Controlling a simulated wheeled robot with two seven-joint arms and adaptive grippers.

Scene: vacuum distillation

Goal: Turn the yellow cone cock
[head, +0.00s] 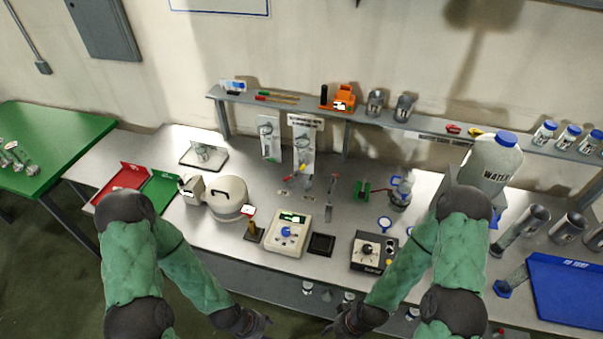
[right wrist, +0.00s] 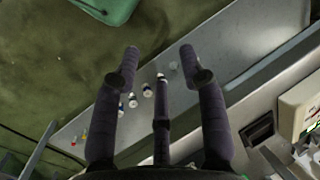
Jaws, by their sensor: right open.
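A small yellow handle (head: 301,169), likely the yellow cone cock, shows low on the right white upright panel (head: 303,140) at the back of the grey bench. It is small, so its exact setting is unclear. My left gripper (head: 258,326) is at the bottom of the head view, in front of the bench and far from the yellow handle; its fingers are too unclear to read. My right gripper (head: 345,324) is low at the bench's front edge, also far away. In the right wrist view its dark fingers (right wrist: 160,66) are spread and empty.
A control box with a blue knob (head: 288,234) and a dark box with a dial (head: 374,251) stand at the bench's front. A round white vessel (head: 228,197) is left of them. A large water bottle (head: 490,162) stands right. A lower shelf holds small bottles (right wrist: 147,91).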

